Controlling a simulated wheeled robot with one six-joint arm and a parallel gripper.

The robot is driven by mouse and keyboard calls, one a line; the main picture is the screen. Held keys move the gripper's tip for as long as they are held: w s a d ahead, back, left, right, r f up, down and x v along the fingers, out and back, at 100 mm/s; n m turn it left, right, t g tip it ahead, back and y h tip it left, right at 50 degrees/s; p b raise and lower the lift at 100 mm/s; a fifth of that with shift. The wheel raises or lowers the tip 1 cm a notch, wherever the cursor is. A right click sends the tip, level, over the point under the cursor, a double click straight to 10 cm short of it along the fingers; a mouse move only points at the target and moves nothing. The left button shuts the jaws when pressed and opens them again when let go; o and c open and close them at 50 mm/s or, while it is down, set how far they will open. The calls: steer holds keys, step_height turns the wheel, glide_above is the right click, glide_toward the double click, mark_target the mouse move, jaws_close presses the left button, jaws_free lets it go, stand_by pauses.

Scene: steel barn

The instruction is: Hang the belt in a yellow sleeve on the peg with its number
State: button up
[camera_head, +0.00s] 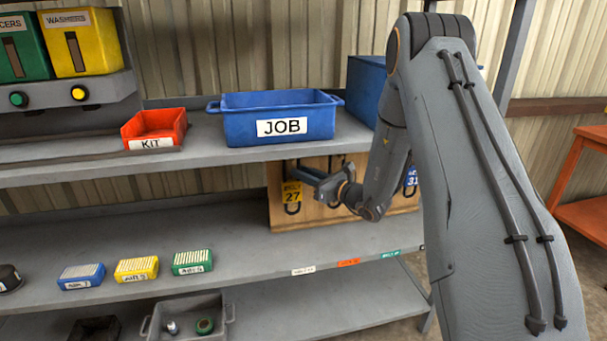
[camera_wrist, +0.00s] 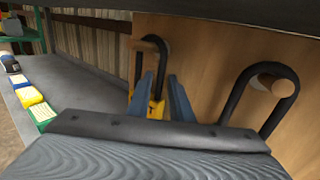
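A black belt loop (camera_wrist: 139,68) in a yellow sleeve marked 27 (camera_head: 292,194) hangs against a wooden board (camera_head: 335,213) under the upper shelf. In the wrist view the loop's top lies around a wooden peg (camera_wrist: 149,46). The yellow sleeve (camera_wrist: 157,109) shows low, beyond and between my fingers. My gripper (camera_head: 308,174) is at the board, just right of and in front of the sleeve. In the wrist view my gripper (camera_wrist: 160,78) has its fingers apart, with a gap between the tips. Any peg numbers are hidden.
Another black belt (camera_wrist: 285,105) hangs on a peg to the right; a blue sleeve marked 31 (camera_head: 411,179) shows behind my arm. The upper shelf with the blue JOB bin (camera_head: 320,112) overhangs closely. Several small coloured boxes (camera_head: 137,268) stand on the lower shelf, left.

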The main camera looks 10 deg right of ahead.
steer(key=shift+o, duration=0.7)
steer(key=v, duration=0.7)
steer(key=s+a+r+n+g+y+p, duration=0.1)
steer(key=s+a+n+g, duration=0.65)
steer(key=s, duration=0.35)
steer(key=s+a+n+g+p, duration=0.1)
steer(key=s+a+n+g, duration=0.6)
steer(key=s, duration=0.4)
steer(key=s+d+n+g+h, duration=0.2)
steer(key=s+n+h, duration=0.3)
steer(key=s, duration=0.6)
steer(key=s+d+r+n+t+h+p, duration=0.1)
steer(key=s+d+r+n+h+p, duration=0.1)
steer(key=s+d+n+h, duration=0.2)
steer(key=d+n+h, duration=0.2)
steer(key=d+n, duration=0.2)
steer(key=n, duration=0.1)
steer(key=shift+s+d+n, duration=0.15)
steer(key=shift+s+n, duration=0.05)
steer(key=shift+n, duration=0.15)
steer(key=shift+t, duration=0.25)
